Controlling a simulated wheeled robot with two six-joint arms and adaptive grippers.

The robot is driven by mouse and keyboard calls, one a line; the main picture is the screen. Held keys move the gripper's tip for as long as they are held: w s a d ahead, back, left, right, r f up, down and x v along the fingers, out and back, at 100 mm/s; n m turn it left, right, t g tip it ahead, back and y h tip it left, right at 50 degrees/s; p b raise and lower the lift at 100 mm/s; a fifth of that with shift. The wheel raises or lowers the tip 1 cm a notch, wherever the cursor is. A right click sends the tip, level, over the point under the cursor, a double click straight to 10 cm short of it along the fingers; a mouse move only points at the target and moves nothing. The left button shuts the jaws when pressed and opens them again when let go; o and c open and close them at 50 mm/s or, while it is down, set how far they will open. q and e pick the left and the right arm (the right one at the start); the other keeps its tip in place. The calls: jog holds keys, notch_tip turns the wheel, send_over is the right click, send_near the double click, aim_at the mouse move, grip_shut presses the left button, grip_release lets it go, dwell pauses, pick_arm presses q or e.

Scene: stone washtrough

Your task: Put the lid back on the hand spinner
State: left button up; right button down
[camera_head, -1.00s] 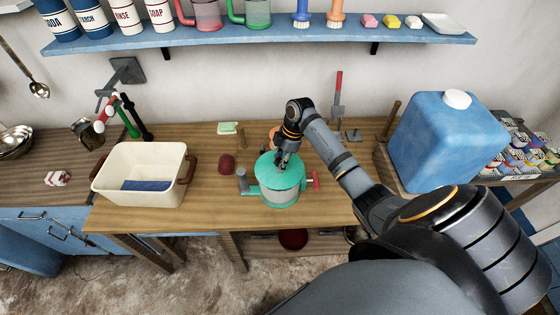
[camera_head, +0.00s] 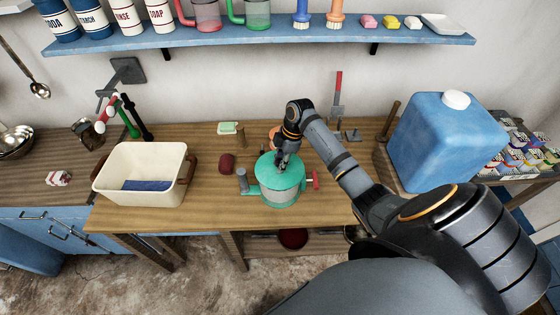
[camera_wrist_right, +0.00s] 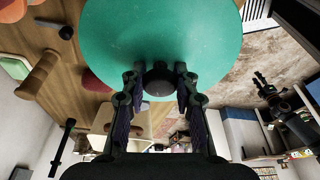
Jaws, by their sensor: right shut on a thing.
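The hand spinner (camera_head: 281,196) is a clear drum with a green base, standing on the wooden table with a red-handled crank on its right side. Its round green lid (camera_head: 270,172) lies over the top of the drum. In the right wrist view the lid (camera_wrist_right: 160,35) fills the top, with its dark knob (camera_wrist_right: 159,80) between the fingers. My right gripper (camera_head: 282,160) is shut on the knob from above; it also shows in the right wrist view (camera_wrist_right: 159,90). Whether the lid is fully seated I cannot tell. My left gripper is not in view.
A cream basin (camera_head: 140,168) with a blue cloth stands to the left. A dark red object (camera_head: 227,164) and a green sponge (camera_head: 229,128) lie nearby. A large blue container (camera_head: 440,140) stands to the right. A blue shelf (camera_head: 250,38) runs along the wall above.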

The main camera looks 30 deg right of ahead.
jog(key=shift+c, duration=2.3)
grip_release()
jog(key=shift+r, duration=0.1)
notch_tip(320, 180, up, 7)
jog(key=p, duration=0.7)
grip_shut()
